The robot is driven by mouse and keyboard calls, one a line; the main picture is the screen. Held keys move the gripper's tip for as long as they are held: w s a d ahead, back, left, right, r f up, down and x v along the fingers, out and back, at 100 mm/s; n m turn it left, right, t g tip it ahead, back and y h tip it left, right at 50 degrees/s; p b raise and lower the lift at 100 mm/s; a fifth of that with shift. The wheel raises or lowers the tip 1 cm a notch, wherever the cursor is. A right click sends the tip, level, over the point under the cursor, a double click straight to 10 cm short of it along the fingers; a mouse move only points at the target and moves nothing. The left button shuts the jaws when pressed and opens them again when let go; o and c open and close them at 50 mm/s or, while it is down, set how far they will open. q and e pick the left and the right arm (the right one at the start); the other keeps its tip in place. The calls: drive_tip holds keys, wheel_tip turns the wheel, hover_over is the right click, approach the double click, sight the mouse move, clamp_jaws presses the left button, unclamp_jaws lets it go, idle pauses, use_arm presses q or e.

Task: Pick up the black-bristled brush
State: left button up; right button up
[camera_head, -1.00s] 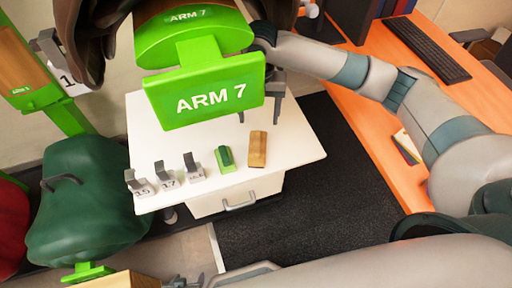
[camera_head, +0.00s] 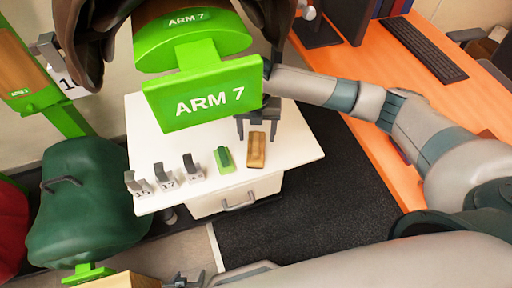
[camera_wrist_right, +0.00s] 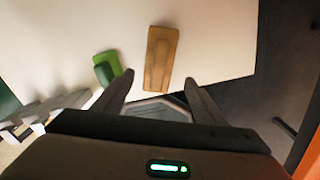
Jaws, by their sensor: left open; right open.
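Two block-shaped items lie on the white cabinet top (camera_head: 300,150): a wooden block (camera_head: 257,150) with a raised middle strip, and a green block (camera_head: 224,160) with a dark green grip. No black bristles show on either, so I cannot tell which is the brush. My right gripper (camera_head: 257,131) is open and empty just behind the wooden block. In the right wrist view its fingers (camera_wrist_right: 158,80) straddle the near end of the wooden block (camera_wrist_right: 161,58); the green block (camera_wrist_right: 107,68) is left of them. My left gripper (camera_head: 188,281) is at the bottom edge, mostly cut off.
Several numbered metal clips (camera_head: 166,176) stand left of the green block. The green ARM 7 sign (camera_head: 205,92) hangs over the cabinet's back. A dark green saddle-like form (camera_head: 85,200) stands left. An orange desk (camera_head: 370,95) is at right. The cabinet top's right side is clear.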

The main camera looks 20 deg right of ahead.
sight(256, 142)
drive_tip(key=shift+f, duration=1.75)
drive_tip(key=shift+w+f+p, duration=0.2)
drive_tip(key=shift+f+p, duration=0.05)
drive_tip(key=shift+f, duration=1.05)
drive_tip(key=shift+w+f+p, duration=0.2)
drive_tip(key=shift+f+p, duration=0.05)
drive_tip(key=shift+f, duration=1.05)
drive_tip(key=c, duration=1.3)
drive_tip(key=shift+o, duration=0.2)
drive_tip(key=shift+r, duration=0.15)
